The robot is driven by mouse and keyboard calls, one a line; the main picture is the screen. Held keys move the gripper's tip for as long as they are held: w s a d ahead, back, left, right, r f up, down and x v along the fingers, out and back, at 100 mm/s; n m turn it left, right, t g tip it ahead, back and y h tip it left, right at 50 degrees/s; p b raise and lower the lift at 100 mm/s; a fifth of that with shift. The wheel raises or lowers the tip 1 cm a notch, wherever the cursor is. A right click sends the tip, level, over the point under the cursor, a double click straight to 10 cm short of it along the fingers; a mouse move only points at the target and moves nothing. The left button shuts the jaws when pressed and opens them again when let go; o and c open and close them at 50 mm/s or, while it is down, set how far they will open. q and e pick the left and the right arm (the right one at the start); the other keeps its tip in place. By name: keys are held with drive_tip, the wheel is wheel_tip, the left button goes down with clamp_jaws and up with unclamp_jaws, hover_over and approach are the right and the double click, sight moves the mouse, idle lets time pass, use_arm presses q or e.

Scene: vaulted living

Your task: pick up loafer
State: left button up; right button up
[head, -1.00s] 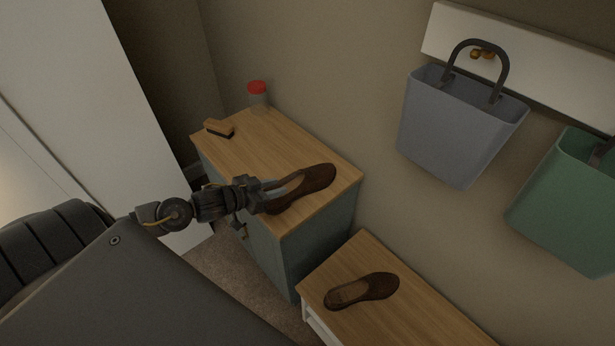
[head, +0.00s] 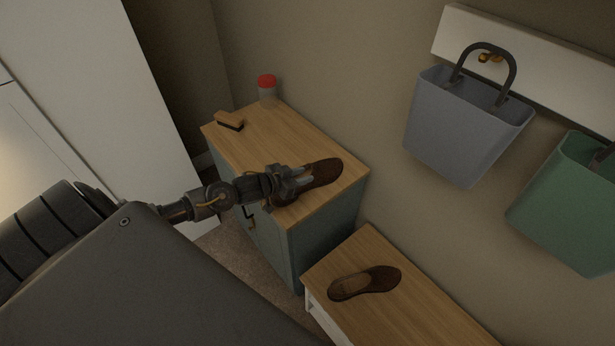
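A brown loafer (head: 322,172) lies on the wooden top of the teal cabinet, near its right end. My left gripper (head: 300,178) reaches in from the left and its fingers are over the near, left part of this loafer, hiding some of it. Whether the fingers touch or grip it cannot be told. A second brown loafer (head: 378,279), its opening showing a tan insole, lies on a lower wooden bench at the bottom right, with no gripper near it. My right gripper is not in view.
The teal cabinet (head: 262,140) also bears a brush (head: 229,121) and a red-lidded jar (head: 267,91) at its far end. The lower bench (head: 420,311) stands to the right. A grey bag (head: 465,130) and a green bag (head: 565,205) hang on the wall.

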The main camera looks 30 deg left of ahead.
sight(325, 172)
use_arm(q)
drive_tip(key=shift+x, duration=1.15)
drive_tip(key=shift+s, duration=0.1)
clamp_jaws()
drive_tip(key=shift+r, duration=0.1)
idle(0.3)
